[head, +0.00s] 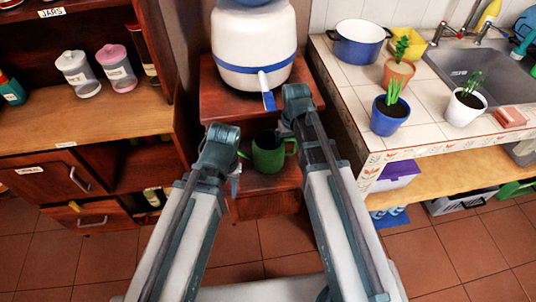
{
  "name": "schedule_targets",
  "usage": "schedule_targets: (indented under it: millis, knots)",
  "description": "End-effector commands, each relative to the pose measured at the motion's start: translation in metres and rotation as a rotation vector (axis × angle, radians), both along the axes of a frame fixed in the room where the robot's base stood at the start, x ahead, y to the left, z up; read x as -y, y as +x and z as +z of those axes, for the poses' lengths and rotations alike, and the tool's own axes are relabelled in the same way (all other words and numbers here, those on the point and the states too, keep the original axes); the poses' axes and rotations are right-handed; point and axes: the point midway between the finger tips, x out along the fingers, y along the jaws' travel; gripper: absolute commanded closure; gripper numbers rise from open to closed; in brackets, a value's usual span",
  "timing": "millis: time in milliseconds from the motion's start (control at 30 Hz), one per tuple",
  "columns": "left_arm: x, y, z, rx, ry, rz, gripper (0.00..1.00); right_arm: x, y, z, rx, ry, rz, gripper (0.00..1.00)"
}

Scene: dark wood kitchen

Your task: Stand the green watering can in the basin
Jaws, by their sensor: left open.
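The green watering can (267,158) stands upright on the lower shelf of a small wooden stand, between my two arms. My left gripper (236,180) is open, low at the can's left side and mostly hidden behind my left arm. I cannot tell whether it touches the can. My right arm reaches up on the can's right, and its gripper cannot be made out. The grey basin (460,72) is set into the tiled counter at the upper right.
A white water dispenser (253,42) stands on the stand's top, above the can. Potted plants (390,112), a blue-white pot (358,45) and a pink sponge (509,117) sit on the counter. A wooden cabinet (100,125) with jars is at left. Open tiled floor (455,245) lies at lower right.

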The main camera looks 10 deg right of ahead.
Motion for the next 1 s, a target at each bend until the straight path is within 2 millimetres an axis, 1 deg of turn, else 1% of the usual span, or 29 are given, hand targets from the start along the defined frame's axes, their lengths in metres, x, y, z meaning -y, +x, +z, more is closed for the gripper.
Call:
schedule_targets:
  millis: [33, 167, 200, 267, 300, 367, 400, 467, 500, 1000]
  knots:
    - [0.0, 0.0, 0.0002, 0.0, 0.0, 0.0, 0.55, 0.0, 0.0, 0.0002, 0.0, 0.0, 0.0, 0.19]
    - [0.0, 0.0, 0.0002, 0.0, 0.0, 0.0, 0.55, 0.0001, 0.0, 0.0002, 0.0, 0.0, 0.0, 0.42]
    - [0.0, 0.0, 0.0002, 0.0, 0.0, 0.0, 0.55, 0.0, 0.0, 0.0002, 0.0, 0.0, 0.0, 0.5]
    - [0.0, 0.0, 0.0002, 0.0, 0.0, 0.0, 0.55, 0.0, 0.0, 0.0002, 0.0, 0.0, 0.0, 0.6]
    - [0.0, 0.0, 0.0002, 0.0, 0.0, 0.0, 0.55, 0.0, 0.0, 0.0002, 0.0, 0.0, 0.0, 0.68]
    - [0.0, 0.0, 0.0002, 0.0, 0.0, 0.0, 0.55, 0.0, 0.0, 0.0002, 0.0, 0.0, 0.0, 0.78]
    - [0.0, 0.0, 0.0002, 0.0, 0.0, 0.0, 0.55, 0.0, 0.0, 0.0002, 0.0, 0.0, 0.0, 0.86]
    - [0.0, 0.0, 0.0002, 0.0, 0.0, 0.0, 0.55, 0.0, 0.0, 0.0002, 0.0, 0.0, 0.0, 0.96]
    - [0.0, 0.0, 0.0002, 0.0, 0.0, 0.0, 0.55, 0.0, 0.0, 0.0002, 0.0, 0.0, 0.0, 1.0]
    - [0.0, 0.0, 0.001, 0.0, 0.0, 0.0, 0.55, -0.0003, 0.0, 0.001, 0.0, 0.001, 0.0, 1.0]
